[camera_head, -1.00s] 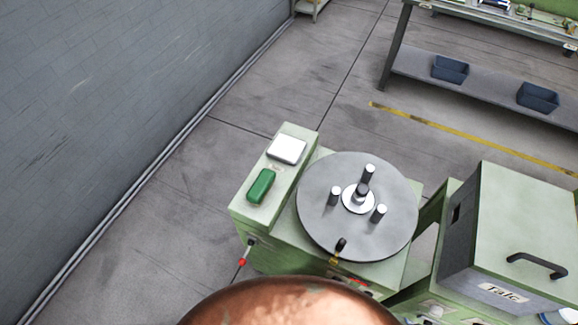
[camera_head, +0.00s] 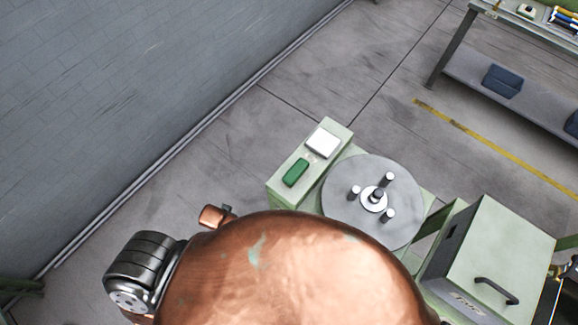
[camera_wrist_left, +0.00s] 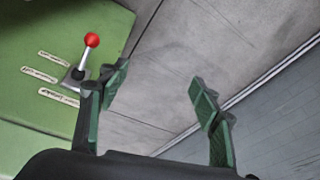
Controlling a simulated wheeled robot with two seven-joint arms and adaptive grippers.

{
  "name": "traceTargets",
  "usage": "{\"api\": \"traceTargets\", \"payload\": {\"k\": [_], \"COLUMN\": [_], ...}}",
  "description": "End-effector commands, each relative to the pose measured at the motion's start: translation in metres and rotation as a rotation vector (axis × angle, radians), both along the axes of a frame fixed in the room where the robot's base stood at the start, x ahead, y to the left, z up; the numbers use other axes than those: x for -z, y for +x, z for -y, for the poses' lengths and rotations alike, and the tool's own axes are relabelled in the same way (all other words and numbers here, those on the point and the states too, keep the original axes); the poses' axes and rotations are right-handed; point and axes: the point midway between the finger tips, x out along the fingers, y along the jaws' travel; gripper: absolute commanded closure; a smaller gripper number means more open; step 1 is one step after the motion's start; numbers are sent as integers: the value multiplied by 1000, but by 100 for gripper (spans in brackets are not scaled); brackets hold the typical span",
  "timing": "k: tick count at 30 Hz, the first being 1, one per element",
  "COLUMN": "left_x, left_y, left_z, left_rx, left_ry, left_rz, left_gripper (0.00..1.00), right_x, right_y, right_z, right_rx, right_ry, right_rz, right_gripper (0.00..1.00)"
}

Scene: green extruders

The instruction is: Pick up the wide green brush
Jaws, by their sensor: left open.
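The wide green brush (camera_head: 295,172) appears as a small dark green block lying on the pale green machine top, next to a white square pad, in the head view. Its bristles cannot be made out. My left gripper (camera_wrist_left: 157,84) shows in the left wrist view with its two green-padded fingers wide apart and nothing between them. It is beside the green machine side, with floor and wall beyond. The brush is not seen in the left wrist view. In the head view my copper-coloured arm covers the lower middle and no gripper fingers show. My right gripper is not in view.
A red-knobbed lever (camera_wrist_left: 91,41) sticks out of the machine side close to the left finger. A grey round plate (camera_head: 345,215) with upright pegs stands right of the brush. A white pad (camera_head: 322,142) lies behind it. A grey wall (camera_head: 120,90) runs along the left.

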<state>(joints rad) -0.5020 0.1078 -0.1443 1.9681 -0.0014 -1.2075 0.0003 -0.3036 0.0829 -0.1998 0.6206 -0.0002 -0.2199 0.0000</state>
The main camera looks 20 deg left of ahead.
Motion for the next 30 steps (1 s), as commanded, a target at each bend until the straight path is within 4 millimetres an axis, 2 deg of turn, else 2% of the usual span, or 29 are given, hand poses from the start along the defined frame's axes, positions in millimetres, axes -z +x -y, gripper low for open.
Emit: {"api": "traceTargets", "payload": {"k": [1,3,8,11,13,16,20,30], "left_x": [-35,-69,-139,-179,-204,-215,-220,-212], "left_y": [3,5,14,25,40,61,86,154], "left_z": [0,0,9,24,44,74,112,210], "left_rx": [-3,-5,2,22,53,99,161,342], "left_ry": [1,0,-16,-42,-76,-126,-176,-232], "left_rz": [12,23,48,66,77,78,67,-49], "left_gripper": [42,42,42,42,42,42,42,42], "right_x": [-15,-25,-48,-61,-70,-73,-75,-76], "right_y": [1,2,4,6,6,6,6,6], "right_z": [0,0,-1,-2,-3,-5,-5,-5], "right_rx": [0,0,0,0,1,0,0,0], "right_ry": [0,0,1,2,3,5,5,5], "right_rz": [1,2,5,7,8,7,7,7], "right_gripper": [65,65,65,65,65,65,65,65]}}
